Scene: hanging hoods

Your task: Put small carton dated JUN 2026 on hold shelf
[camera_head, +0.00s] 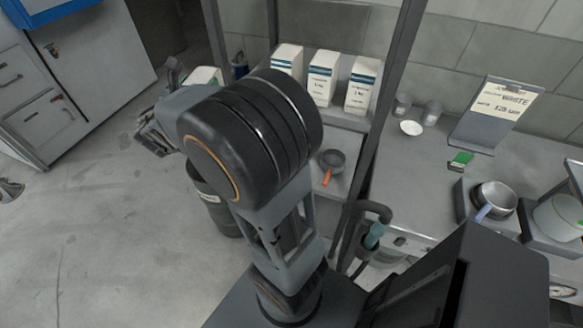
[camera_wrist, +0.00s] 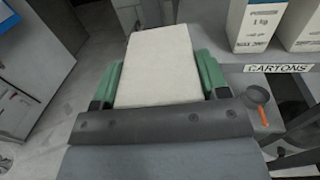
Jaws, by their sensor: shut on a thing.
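My gripper (camera_wrist: 158,84) is shut on a white carton (camera_wrist: 157,58), held between its green finger pads. The side of this carton facing the wrist camera is blank, so I cannot read a date on it. In the head view my gripper is left of the rack, mostly hidden behind my wrist; a white and green top shows just behind it, probably the held carton. Three white cartons with teal bands, a left one (camera_head: 287,61), a middle one (camera_head: 323,78) and a right one (camera_head: 361,86), stand on the rack shelf. Their dates are too small to read.
The shelf edge carries a "CARTONS" label (camera_wrist: 278,68). A pan with an orange handle (camera_head: 331,163) sits on the level below. A dark bin (camera_head: 208,200) stands on the floor. Dark rack posts flank the shelf. The counter at right holds bowls and a sign (camera_head: 497,112).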

